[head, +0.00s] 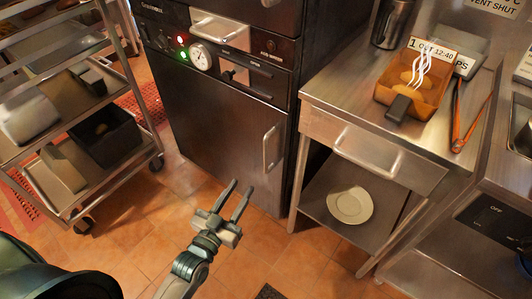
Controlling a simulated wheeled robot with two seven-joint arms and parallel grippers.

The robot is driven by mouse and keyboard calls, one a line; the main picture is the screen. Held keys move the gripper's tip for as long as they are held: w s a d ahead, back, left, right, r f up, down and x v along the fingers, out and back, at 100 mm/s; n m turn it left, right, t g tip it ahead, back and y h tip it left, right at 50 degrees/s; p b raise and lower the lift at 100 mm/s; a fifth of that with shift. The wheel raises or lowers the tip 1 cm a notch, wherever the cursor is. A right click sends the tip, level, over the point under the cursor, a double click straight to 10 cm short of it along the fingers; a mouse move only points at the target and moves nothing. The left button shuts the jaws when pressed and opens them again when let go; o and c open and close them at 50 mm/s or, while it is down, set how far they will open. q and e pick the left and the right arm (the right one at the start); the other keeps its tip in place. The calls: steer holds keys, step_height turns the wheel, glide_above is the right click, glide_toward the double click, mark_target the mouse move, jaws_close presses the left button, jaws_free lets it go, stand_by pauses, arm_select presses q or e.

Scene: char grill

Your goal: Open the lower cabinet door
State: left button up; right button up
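The lower cabinet door (215,135) is a flat steel panel on the front of the dark grill unit, below its gauge and knobs. It looks shut. Its vertical bar handle (271,147) is near the door's right edge. My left gripper (241,186) is in front of the door's lower part, below and to the left of the handle in the picture. Its two fingers are apart with nothing between them, and it looks clear of the handle. My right gripper is not in view.
A steel rack (140,165) with trays and bins stands to the left. A steel table (320,85) on the right has a drawer, a plate (350,205) on its lower shelf, and a basket (428,85) and tongs (470,125) on top. Tiled floor before the door is free.

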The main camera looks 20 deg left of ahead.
mark_target(264, 152)
arm_select(q)
steer(key=shift+w, duration=0.1)
steer(key=w+d, duration=0.1)
steer(key=w, duration=1)
steer(key=w+d, duration=0.1)
steer(key=w, duration=0.5)
steer(key=shift+d, duration=0.3)
steer(key=shift+c, duration=0.6)
jaws_close()
